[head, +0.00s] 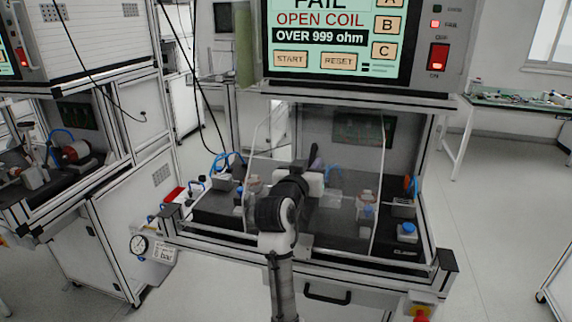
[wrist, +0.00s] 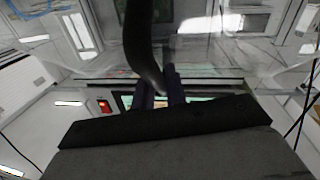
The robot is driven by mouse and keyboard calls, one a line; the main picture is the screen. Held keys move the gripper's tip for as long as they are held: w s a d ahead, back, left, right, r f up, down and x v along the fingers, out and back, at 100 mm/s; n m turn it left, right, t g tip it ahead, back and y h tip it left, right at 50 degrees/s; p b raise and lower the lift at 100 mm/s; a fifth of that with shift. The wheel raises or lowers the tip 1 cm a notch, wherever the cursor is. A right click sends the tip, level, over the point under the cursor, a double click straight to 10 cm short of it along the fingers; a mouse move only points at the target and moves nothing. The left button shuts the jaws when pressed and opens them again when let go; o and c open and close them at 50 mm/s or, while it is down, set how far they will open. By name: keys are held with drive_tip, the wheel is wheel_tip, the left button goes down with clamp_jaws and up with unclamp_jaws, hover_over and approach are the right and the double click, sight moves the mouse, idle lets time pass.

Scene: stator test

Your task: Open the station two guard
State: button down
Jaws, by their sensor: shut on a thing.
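The station two guard is a clear panel (head: 345,215) across the front of the middle test station. Its upright edges show, and the fixtures behind it show through. My gripper (head: 312,165) is at the panel's middle, largely hidden behind my own wrist in the head view. In the wrist view, a dark curved handle (wrist: 143,45) runs down between my fingers (wrist: 160,88), which are shut on it. The clear panel spreads behind the handle there. How far the guard is tilted is hard to tell.
Above the guard, the tester screen (head: 335,35) reads "FAIL", "OPEN COIL", "OVER 999 ohm". A red switch (head: 438,57) is beside it. A clamp unit with a blue button (head: 407,231) sits right of the panel. Another station (head: 75,155) stands left; a bench (head: 520,103) is at right.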

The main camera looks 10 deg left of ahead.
drive_tip(key=d, duration=1)
drive_tip(key=d+p, duration=0.1)
drive_tip(key=d, duration=0.4)
drive_tip(key=shift+s+d, duration=0.3)
drive_tip(key=c, duration=1.7)
unclamp_jaws()
drive_tip(key=shift+d, duration=0.2)
drive_tip(key=shift+a, duration=0.1)
drive_tip(key=shift+s, duration=0.25)
drive_tip(key=s+a+b, duration=0.1)
drive_tip(key=s, duration=0.3)
drive_tip(key=s+b, duration=0.1)
drive_tip(key=s, duration=0.3)
drive_tip(key=s+a+b, duration=0.1)
drive_tip(key=s, duration=0.4)
drive_tip(key=shift+a, duration=0.3)
